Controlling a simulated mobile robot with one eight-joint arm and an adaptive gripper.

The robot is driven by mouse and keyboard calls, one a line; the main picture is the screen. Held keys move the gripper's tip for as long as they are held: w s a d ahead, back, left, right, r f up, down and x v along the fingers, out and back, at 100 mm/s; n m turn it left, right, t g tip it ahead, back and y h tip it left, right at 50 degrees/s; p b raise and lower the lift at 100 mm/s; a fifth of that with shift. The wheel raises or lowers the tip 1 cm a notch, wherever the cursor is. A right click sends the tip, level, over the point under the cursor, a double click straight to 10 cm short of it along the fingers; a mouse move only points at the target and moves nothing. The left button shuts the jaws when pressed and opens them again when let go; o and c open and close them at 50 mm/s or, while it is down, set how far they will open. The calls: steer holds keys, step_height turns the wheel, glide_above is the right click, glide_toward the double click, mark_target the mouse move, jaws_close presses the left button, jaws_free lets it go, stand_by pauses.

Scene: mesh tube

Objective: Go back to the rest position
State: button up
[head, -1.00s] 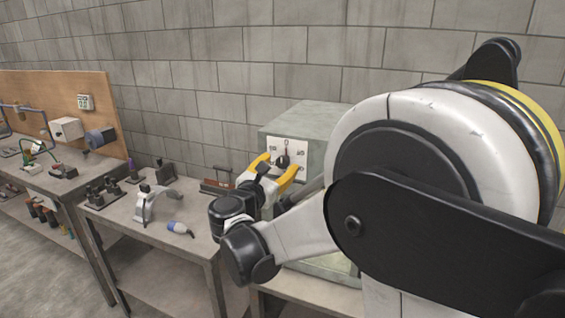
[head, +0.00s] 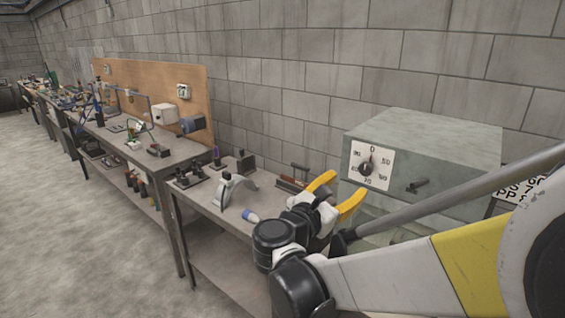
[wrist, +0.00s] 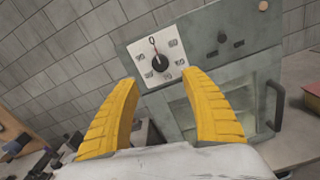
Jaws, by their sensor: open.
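My gripper (head: 336,194) is open and empty, with its two yellow fingers apart. In the head view it is in front of the left side of a grey-green metal box (head: 440,137), above the end of the workbench. The box has a white dial plate with a black knob (head: 366,169) on its front. In the wrist view the knob (wrist: 156,65) shows beyond and between the yellow fingers (wrist: 160,108), apart from them. My arm comes in from the right and hides the lower part of the box in the head view.
A workbench (head: 222,210) left of the box carries a grey clamp-like tool (head: 228,189), a blue-and-white bulb-like item (head: 250,216) and dark holders. A longer bench with a wooden backboard (head: 150,95) stands further left. The floor (head: 70,215) at left is clear.

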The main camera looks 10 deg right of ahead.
steer(key=s+d+f+m+g+y+b, duration=0.25)
steer(key=s+f+m+y, duration=0.35)
steer(key=s+f+m, duration=0.45)
steer(key=s+a+f+m+g+y+b, duration=0.1)
steer(key=s+a+f+m+y, duration=0.4)
steer(key=s+a+m+y, duration=0.3)
steer(key=s+a+m, duration=0.1)
steer(key=a+m, duration=0.2)
steer(key=m, duration=0.1)
steer(key=shift+f+m, duration=0.35)
steer(key=shift+f, duration=0.05)
steer(key=shift+a, duration=0.1)
